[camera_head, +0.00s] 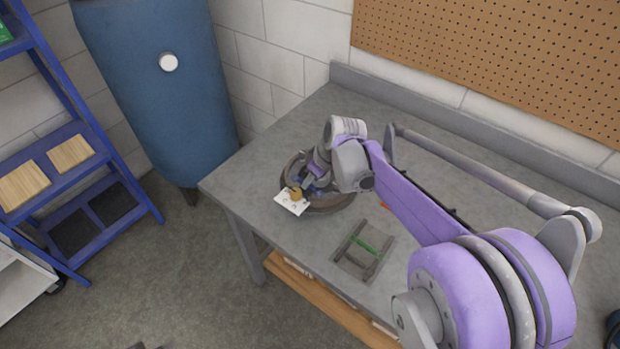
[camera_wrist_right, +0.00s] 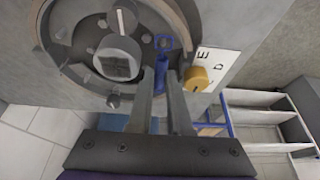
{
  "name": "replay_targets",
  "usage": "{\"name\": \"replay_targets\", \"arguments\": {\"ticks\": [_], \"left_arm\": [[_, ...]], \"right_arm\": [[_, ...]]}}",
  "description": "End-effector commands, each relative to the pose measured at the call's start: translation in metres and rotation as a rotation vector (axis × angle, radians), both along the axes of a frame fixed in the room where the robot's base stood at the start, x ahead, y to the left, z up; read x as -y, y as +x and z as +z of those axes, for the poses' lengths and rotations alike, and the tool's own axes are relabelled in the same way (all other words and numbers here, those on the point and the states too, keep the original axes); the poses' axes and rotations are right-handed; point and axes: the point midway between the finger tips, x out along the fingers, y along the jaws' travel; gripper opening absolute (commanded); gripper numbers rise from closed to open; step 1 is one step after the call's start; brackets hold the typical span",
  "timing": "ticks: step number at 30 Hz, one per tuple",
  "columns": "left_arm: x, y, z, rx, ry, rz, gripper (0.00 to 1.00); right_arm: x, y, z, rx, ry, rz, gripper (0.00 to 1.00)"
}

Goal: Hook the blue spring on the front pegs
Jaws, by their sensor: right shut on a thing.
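My right gripper (camera_wrist_right: 163,76) is low over the near part of a round brake-like assembly (camera_wrist_right: 52,52), which has a grey hub and several pegs. Its fingers are shut on the blue spring (camera_wrist_right: 160,62), which shows between and just beyond the fingertips. A blue square loop shows just past it; I cannot tell whether the spring touches a peg. In the head view the assembly (camera_head: 330,207) sits on the bench, mostly covered by my right gripper (camera_head: 312,184). My left gripper is not in view.
A white lettered plate (camera_wrist_right: 228,62) with a yellow knob (camera_wrist_right: 196,79) is beside the gripper. A grey rack with a green bar (camera_head: 364,246) lies on the workbench (camera_head: 262,168). A blue tank (camera_head: 150,90) and blue shelf (camera_head: 75,150) stand left. A pegboard (camera_head: 500,60) is behind.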

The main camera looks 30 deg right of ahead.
Motion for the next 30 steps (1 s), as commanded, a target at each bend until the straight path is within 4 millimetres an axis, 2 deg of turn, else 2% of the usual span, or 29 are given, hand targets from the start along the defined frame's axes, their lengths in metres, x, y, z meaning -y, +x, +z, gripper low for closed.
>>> {"name": "replay_targets", "arguments": {"ticks": [30], "left_arm": [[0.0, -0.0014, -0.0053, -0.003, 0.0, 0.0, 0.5]], "right_arm": [[0.0, 0.0001, -0.0078, 0.0, 0.0, 0.0, 0.0]]}}
